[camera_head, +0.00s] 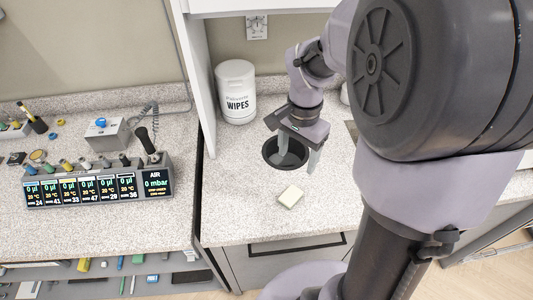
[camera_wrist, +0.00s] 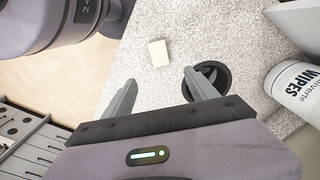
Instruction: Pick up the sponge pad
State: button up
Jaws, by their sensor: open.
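The sponge pad (camera_head: 291,196) is a small cream block lying flat on the speckled counter, near its front edge. It also shows in the wrist view (camera_wrist: 159,53), beyond my fingertips and between their lines. My gripper (camera_head: 297,158) is open and empty. It is above the counter, over the round black-rimmed opening, behind the pad in the head view. In the wrist view my two fingers (camera_wrist: 160,85) are spread apart, and neither touches the pad.
A round black-rimmed opening (camera_head: 270,150) is in the counter behind the pad. A white wipes tub (camera_head: 236,92) stands at the back left, beside an upright panel (camera_head: 197,75). An instrument with several displays (camera_head: 100,186) is on the left counter. The counter around the pad is clear.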

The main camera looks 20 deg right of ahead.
jog(key=b, duration=0.4)
send_over(291, 195)
jog(key=f, duration=1.1)
jog(key=shift+d+f, duration=0.15)
jog(key=shift+d, duration=0.1)
notch_tip(291, 195, down, 6)
jog(key=b, duration=0.3)
jog(key=shift+a, duration=0.15)
jog(key=shift+r, duration=0.3)
jog(key=shift+c, duration=0.2)
grip_shut()
jog(key=shift+r, duration=0.1)
